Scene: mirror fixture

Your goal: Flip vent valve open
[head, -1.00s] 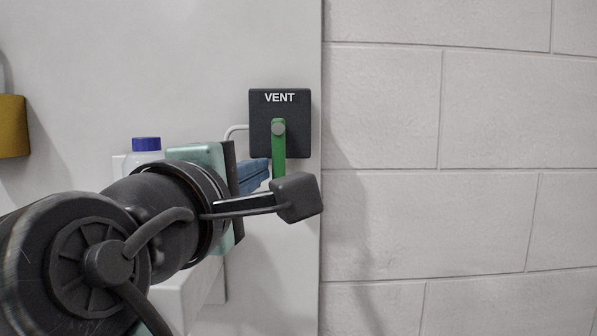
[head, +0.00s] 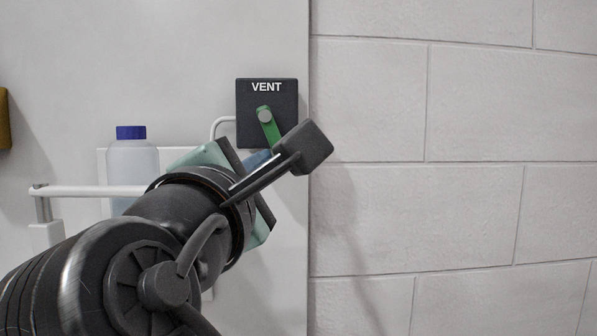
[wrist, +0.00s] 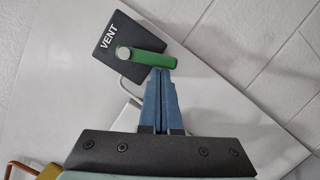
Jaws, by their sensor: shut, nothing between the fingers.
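The vent valve is a black square plate (head: 252,94) marked VENT on the white panel, with a green lever (head: 269,127) on a grey pivot. In the head view the lever slants down and to the right; its lower end is hidden behind my wrist camera. In the wrist view the whole lever (wrist: 148,59) shows. My gripper (wrist: 164,72) has blue fingers, shut together and empty. Their tips are at the side of the lever near its free end and seem to touch it. In the head view only a bit of the blue fingers shows, below the plate.
A clear bottle with a blue cap (head: 131,133) stands left of my arm, behind a white rail (head: 88,191). A thin grey tube (head: 217,124) runs from the plate's left side. A yellow object (head: 4,118) is at the far left. A block wall (head: 450,110) lies right of the panel.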

